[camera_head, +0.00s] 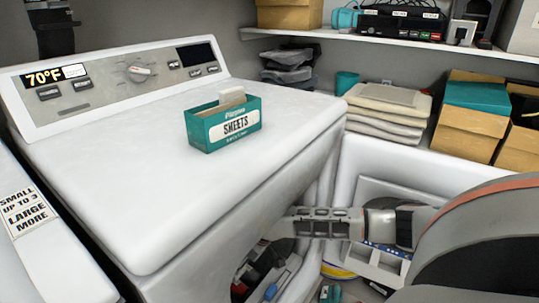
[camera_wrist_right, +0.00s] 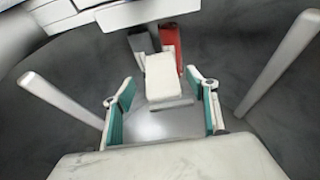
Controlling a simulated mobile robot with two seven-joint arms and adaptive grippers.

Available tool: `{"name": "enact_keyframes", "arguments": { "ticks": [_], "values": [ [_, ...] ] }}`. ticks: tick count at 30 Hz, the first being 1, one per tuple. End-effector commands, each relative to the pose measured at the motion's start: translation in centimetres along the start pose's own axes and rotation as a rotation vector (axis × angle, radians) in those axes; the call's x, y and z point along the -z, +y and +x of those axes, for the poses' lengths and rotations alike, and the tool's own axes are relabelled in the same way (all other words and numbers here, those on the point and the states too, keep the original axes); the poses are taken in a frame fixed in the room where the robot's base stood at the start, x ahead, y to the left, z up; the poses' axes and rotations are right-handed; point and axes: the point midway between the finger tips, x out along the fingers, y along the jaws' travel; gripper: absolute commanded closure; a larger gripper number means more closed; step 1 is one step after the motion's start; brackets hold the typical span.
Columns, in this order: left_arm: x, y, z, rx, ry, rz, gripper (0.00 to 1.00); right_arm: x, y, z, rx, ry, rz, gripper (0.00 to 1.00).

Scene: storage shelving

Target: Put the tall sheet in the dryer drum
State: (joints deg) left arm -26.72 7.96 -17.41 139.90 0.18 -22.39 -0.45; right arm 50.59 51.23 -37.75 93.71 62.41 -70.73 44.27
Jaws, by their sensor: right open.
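The white dryer (camera_head: 170,190) fills the left of the head view. On its top stands a teal box labelled SHEETS (camera_head: 224,122), with pale sheets (camera_head: 232,96) sticking up unevenly. My right arm reaches in from the right to the dryer's front opening (camera_head: 268,268); its fingertips are hidden there in the head view. In the right wrist view my right gripper (camera_wrist_right: 160,92) is open, its teal-padded fingers wide apart. A pale rectangular piece (camera_wrist_right: 164,76), perhaps a sheet, shows beyond and between the fingertips, apparently ungripped. My left gripper is not in view.
The wrist view shows a dark, curved drum-like interior with pale bars (camera_wrist_right: 62,100) at both sides. A red item (camera_wrist_right: 171,42) and a grey item (camera_wrist_right: 141,45) lie beyond the fingers. Folded towels (camera_head: 388,108) and boxes (camera_head: 470,115) stand at the back right.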

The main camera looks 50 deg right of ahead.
Motion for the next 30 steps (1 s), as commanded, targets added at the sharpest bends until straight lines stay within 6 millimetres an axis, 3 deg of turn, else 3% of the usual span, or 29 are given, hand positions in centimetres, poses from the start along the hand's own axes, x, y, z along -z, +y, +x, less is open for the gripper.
{"name": "enact_keyframes", "arguments": {
  "ticks": [3,15,22,30],
  "values": [
    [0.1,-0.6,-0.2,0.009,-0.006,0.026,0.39,-1.4,0.1,-1.5,-0.002,0.008,-0.002,0.42],
    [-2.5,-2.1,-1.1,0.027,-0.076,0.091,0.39,-6.8,0.0,-3.2,-0.001,0.004,0.000,0.42],
    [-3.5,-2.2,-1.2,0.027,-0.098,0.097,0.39,-7.7,0.0,-3.3,0.000,0.001,0.000,0.42],
    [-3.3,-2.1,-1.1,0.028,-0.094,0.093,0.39,-7.8,0.0,-3.2,0.000,0.000,0.000,0.42]
  ]
}}
